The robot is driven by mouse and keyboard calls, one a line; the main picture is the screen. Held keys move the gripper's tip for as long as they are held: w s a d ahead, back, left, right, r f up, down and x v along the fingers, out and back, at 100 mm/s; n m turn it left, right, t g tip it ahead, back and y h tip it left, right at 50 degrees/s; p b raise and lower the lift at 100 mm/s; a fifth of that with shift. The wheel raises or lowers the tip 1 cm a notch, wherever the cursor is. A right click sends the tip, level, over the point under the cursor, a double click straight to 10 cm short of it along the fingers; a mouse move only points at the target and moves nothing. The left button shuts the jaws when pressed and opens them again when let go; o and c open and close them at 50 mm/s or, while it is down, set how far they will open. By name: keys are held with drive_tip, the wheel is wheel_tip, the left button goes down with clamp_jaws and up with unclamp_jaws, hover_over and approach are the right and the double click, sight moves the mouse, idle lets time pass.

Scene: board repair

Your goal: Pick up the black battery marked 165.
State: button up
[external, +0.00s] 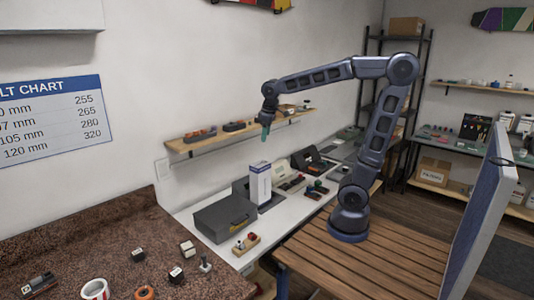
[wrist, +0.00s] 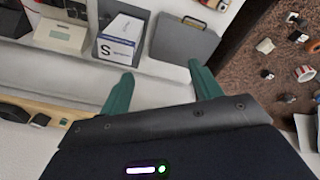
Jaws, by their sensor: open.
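Small dark blocks also show at the right of the wrist view (wrist: 267,73). My gripper (external: 265,133) hangs high above the white bench, away from the counter. In the wrist view its green fingers (wrist: 160,70) are apart with nothing held between them.
A grey case (external: 225,217) and an upright white box (external: 260,183) stand on the white bench, below my gripper. A wall shelf (external: 240,130) holds small items. A tape roll (external: 95,289) and an orange ring (external: 145,293) lie on the counter (external: 85,235).

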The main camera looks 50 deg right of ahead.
drive_tip(key=w+a+f+n+g+h, duration=0.1)
drive_tip(key=w+a+n, duration=0.15)
drive_tip(key=a, duration=0.65)
drive_tip(key=w+a+f+n, duration=0.2)
drive_tip(key=w+a, duration=0.2)
drive_tip(key=a, duration=0.4)
drive_tip(key=n+h, duration=0.4)
drive_tip(key=n, duration=0.5)
hover_over(175, 272)
drive_tip(key=a, duration=0.3)
wheel_tip(175, 272, down, 25)
drive_tip(key=shift+g, duration=0.3)
drive_tip(key=x, duration=0.4)
drive_tip(key=shift+s+f, duration=0.2)
drive_tip(key=shift+f, duration=0.15)
drive_tip(key=shift+a+x, duration=0.15)
drive_tip(key=shift+x, duration=1.15)
drive_tip(key=shift+a+x, duration=0.15)
drive_tip(key=shift+x, duration=1.15)
drive_tip(key=shift+w+f, duration=0.1)
drive_tip(key=shift+f, duration=0.05)
drive_tip(key=shift+c, duration=0.4)
